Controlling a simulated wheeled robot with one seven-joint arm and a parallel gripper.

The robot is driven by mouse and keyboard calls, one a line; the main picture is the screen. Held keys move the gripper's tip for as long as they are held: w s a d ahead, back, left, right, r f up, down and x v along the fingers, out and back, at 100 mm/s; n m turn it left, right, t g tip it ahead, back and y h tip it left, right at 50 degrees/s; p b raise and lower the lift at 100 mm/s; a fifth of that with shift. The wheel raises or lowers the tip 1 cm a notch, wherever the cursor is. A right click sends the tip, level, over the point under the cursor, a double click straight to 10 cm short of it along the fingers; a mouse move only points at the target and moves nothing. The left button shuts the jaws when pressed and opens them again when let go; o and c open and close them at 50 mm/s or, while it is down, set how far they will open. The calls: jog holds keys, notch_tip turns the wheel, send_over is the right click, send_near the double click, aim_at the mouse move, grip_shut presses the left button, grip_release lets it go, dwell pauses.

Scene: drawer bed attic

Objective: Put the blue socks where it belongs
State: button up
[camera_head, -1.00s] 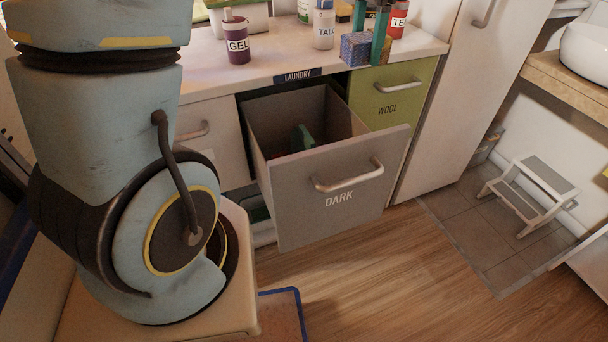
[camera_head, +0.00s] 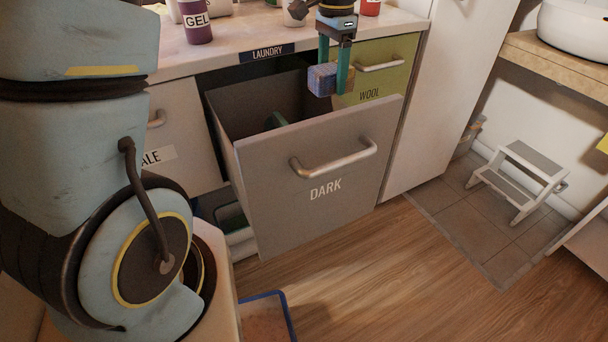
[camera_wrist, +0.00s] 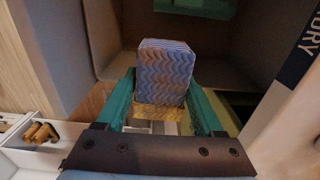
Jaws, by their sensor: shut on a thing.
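The blue socks (camera_head: 323,79) are a small blue block-shaped bundle with a zigzag pattern. They also show in the wrist view (camera_wrist: 165,72), with a yellow band at the near end. My gripper (camera_head: 334,80) is shut on the socks, its green fingers on either side. It holds them in the air at the right side of the open grey drawer marked DARK (camera_head: 330,222), near the green WOOL front (camera_head: 398,62). A dark green thing lies inside the DARK drawer, partly hidden by its front wall.
The LAUNDRY counter (camera_head: 225,50) carries a GEL bottle (camera_head: 197,22) and other bottles. A pale drawer front ending in ALE (camera_head: 172,140) is at left. A step stool (camera_head: 522,175) stands at right. The wood floor in front is mostly clear, with a blue-edged tray (camera_head: 268,312) below.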

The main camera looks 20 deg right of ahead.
notch_tip(320, 180, down, 26)
jog(key=shift+f+b, duration=0.1)
jog(key=shift+b, duration=0.9)
jog(key=shift+f, duration=0.1)
jog(key=o, duration=1.5)
notch_tip(320, 180, up, 12)
jog(key=shift+p, duration=0.45)
